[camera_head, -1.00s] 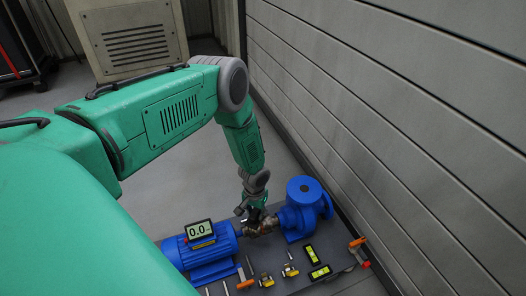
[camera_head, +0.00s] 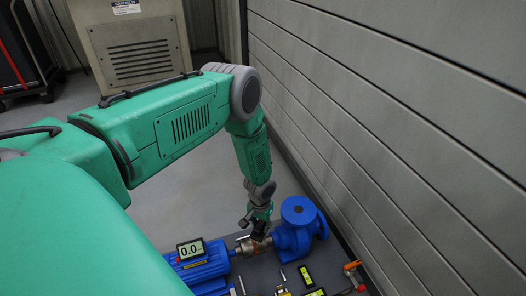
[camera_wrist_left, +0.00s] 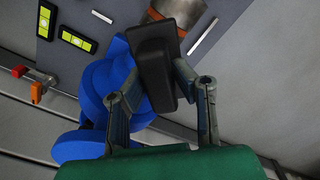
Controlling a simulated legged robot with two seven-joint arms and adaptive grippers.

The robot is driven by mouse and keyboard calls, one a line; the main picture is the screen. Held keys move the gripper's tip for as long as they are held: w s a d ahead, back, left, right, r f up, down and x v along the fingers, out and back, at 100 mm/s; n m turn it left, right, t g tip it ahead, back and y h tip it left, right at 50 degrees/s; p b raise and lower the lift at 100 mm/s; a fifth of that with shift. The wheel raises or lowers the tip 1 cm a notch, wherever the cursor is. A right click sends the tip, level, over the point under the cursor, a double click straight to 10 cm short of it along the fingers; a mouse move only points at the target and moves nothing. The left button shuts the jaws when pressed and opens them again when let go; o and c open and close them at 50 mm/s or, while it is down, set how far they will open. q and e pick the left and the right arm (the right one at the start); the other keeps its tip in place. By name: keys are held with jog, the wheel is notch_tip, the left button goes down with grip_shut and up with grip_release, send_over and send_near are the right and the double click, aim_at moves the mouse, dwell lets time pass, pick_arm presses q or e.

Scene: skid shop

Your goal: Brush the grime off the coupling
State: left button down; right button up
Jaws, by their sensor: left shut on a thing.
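The coupling (camera_head: 244,246) is a brownish, dirty-looking piece between the blue motor (camera_head: 203,266) and the blue pump (camera_head: 299,230). My left gripper (camera_head: 259,231) is over its pump-side end. In the left wrist view, the left gripper (camera_wrist_left: 165,88) is shut on a black block, apparently the brush (camera_wrist_left: 153,52). The brush overlaps the lower edge of the coppery coupling (camera_wrist_left: 176,10) there; I cannot tell whether they touch. Its bristles are hidden. My right gripper is in neither view.
A display reading 0.0 (camera_head: 190,249) stands on the motor. Yellow levels (camera_head: 306,277), small fittings and an orange-handled clamp (camera_head: 352,268) are on the grey base. A panelled wall (camera_head: 400,130) rises close on the right. A beige cabinet (camera_head: 140,50) stands behind.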

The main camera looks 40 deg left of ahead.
pick_arm(q)
jog(key=shift+s+r+p, duration=0.1)
jog(key=shift+r+p, duration=1.8)
jog(key=shift+r, duration=0.8)
jog(key=shift+d, duration=0.1)
